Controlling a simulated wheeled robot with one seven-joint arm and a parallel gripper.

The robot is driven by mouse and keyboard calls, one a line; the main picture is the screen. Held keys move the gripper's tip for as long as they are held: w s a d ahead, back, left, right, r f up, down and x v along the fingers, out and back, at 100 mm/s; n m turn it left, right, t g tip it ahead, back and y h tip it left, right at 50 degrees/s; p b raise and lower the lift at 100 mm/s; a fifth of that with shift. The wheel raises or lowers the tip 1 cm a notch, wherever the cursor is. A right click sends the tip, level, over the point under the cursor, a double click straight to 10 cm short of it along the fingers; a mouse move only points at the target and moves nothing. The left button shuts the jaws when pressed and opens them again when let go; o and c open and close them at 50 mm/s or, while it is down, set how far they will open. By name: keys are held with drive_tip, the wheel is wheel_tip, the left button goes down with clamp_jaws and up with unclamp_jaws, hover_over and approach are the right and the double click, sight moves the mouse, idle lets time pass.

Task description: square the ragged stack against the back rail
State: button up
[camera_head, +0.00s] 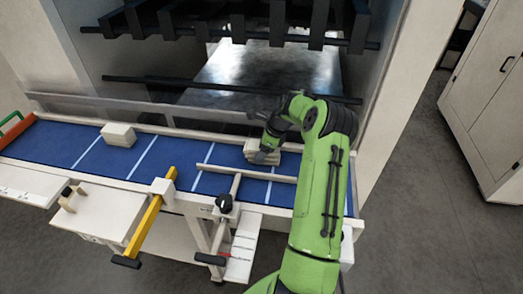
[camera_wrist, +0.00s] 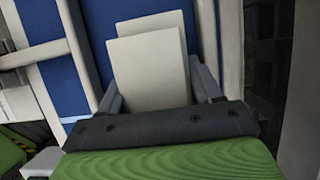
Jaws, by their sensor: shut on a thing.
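In the head view the ragged stack (camera_head: 262,157) of pale flat pieces lies on the blue bed, near its right end. In the wrist view the stack (camera_wrist: 150,66) shows a top piece offset from a piece beneath, which sticks out at the far and right sides. My gripper (camera_head: 267,148) is shut on the stack, with one dark finger at each side in the wrist view (camera_wrist: 158,92). The pale back rail (camera_head: 205,134) runs along the bed's far edge. In the wrist view the rail (camera_wrist: 231,45) lies right of the stack; exact contact is unclear.
A second pale stack (camera_head: 118,134) sits farther left on the blue bed (camera_head: 62,142). A pale front bar (camera_head: 225,170) and a yellow lever (camera_head: 151,215) stand at the near side. Dark machine bars (camera_head: 230,85) hang behind the rail. The bed between the stacks is clear.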

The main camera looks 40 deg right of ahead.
idle(0.5)
drive_tip(key=o, duration=1.1)
drive_tip(key=shift+o, duration=0.2)
drive_tip(key=shift+s, duration=0.1)
drive_tip(key=v, duration=1.5)
drive_tip(key=shift+s+r, duration=0.25)
drive_tip(key=shift+r, duration=0.05)
